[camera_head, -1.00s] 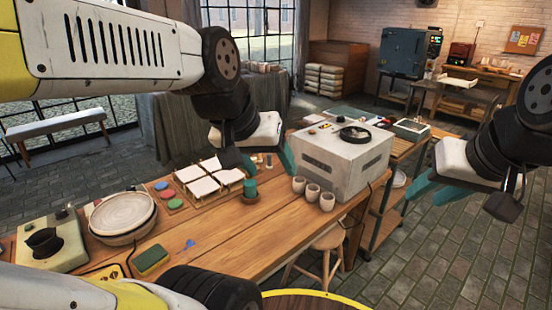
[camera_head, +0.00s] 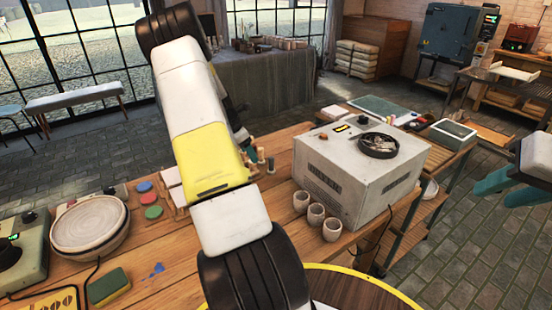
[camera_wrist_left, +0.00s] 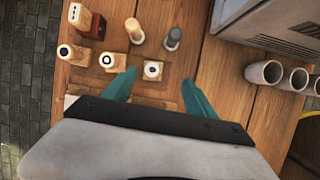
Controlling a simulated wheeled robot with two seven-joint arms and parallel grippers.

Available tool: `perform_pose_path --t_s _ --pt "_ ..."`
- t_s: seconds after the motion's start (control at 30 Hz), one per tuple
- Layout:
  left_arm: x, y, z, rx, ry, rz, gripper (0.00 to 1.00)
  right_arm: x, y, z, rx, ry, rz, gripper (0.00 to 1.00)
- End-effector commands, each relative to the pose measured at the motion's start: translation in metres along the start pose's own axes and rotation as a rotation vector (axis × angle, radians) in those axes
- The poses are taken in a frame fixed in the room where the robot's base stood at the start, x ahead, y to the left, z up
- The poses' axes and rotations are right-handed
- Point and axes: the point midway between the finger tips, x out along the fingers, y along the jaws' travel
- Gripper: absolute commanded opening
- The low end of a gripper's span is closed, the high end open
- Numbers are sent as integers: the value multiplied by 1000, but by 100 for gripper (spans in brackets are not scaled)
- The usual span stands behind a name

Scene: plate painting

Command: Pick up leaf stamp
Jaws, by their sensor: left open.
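Several small stamps stand on the wooden table. In the left wrist view, a light block stamp with a dark mark on top (camera_wrist_left: 153,70) is between the fingertips of my left gripper (camera_wrist_left: 158,88), which is open and above it. Similar stamps stand to its left (camera_wrist_left: 108,60) and (camera_wrist_left: 65,52). I cannot tell which one is the leaf stamp. My right gripper (camera_head: 508,188) is at the right edge, open and empty, away from the table.
A grey box-shaped machine (camera_head: 350,170) stands right of the stamps, with three clay cups (camera_head: 316,214) in front. A round yellow-rimmed surface (camera_head: 405,296) is nearest.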

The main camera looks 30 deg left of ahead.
Motion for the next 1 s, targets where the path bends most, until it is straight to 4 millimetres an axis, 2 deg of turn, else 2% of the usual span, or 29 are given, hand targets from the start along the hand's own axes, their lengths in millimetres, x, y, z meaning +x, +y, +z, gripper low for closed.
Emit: perform_pose_path --t_s 0.03,0.17,0.7,1.0 --pt "8 6 -10 -53 -4 -2 65 0 0 0 0 0 0 36" --pt "23 12 -21 -123 -8 -3 65 0 0 0 0 0 0 36" --pt "90 13 -13 -124 -7 -5 65 0 0 0 0 0 0 36" --pt "95 14 -13 -123 -8 -2 65 0 0 0 0 0 0 36"
